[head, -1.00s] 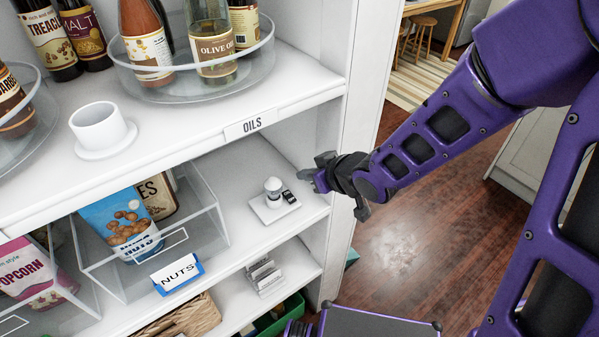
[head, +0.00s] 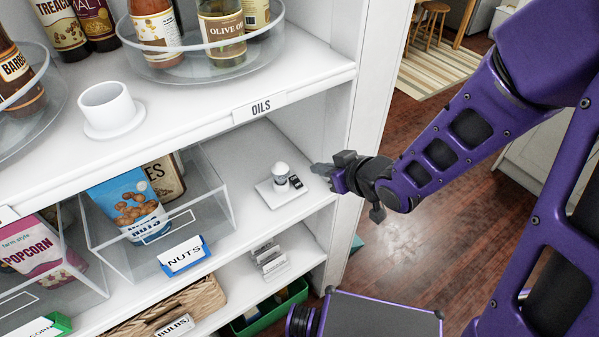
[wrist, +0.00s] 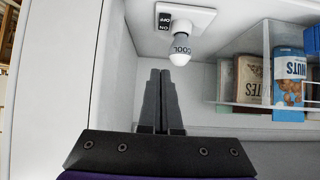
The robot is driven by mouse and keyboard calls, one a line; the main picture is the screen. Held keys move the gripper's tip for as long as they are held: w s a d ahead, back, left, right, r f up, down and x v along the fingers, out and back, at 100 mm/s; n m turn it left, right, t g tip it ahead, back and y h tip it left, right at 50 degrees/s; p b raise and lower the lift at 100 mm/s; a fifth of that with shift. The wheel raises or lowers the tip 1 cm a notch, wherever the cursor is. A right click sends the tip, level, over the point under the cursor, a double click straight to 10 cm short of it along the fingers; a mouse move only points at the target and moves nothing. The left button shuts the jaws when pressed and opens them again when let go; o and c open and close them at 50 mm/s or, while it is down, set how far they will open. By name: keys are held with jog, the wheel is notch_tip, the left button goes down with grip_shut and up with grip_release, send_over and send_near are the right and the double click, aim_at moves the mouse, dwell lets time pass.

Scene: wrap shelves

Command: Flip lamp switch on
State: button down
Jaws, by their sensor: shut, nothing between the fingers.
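The lamp (head: 281,173) is a small white bulb on a flat white square base (head: 271,197), on the middle shelf near its right end. A black rocker switch (head: 296,182) sits on the base beside the bulb. In the wrist view the bulb (wrist: 181,50) reads "COOL" and the black switch (wrist: 164,20) shows "OFF" and "ON" lettering. My gripper (head: 318,170) is just right of the lamp, at the shelf's opening, apart from the switch. In the wrist view its fingers (wrist: 160,75) are shut together and empty, pointing toward the lamp. Whether the bulb is lit I cannot tell.
A clear bin (head: 110,245) with nut packets stands left of the lamp. The upper shelf edge with the "OILS" label (head: 260,107) hangs above. The right shelf wall (head: 340,120) is close to my gripper. The shelf around the lamp is free.

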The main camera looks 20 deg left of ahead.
jog(key=b, duration=0.2)
send_over(298, 181)
jog(key=f, duration=0.6)
jog(key=shift+s+d+f, duration=0.1)
jog(key=shift+s+d, duration=0.1)
jog(key=shift+s, duration=0.15)
notch_tip(298, 181, down, 2)
jog(key=shift+w+a+f+b, duration=0.1)
jog(key=shift+w+f+b, duration=0.05)
jog(key=shift+b, duration=0.15)
jog(key=shift+w+f, duration=0.1)
jog(key=shift+f, duration=0.55)
jog(key=shift+a, duration=0.15)
jog(key=shift+w+h+p, duration=0.1)
jog(key=shift+h+p, duration=0.2)
jog(key=shift+p, duration=0.05)
jog(key=shift+f, duration=0.3)
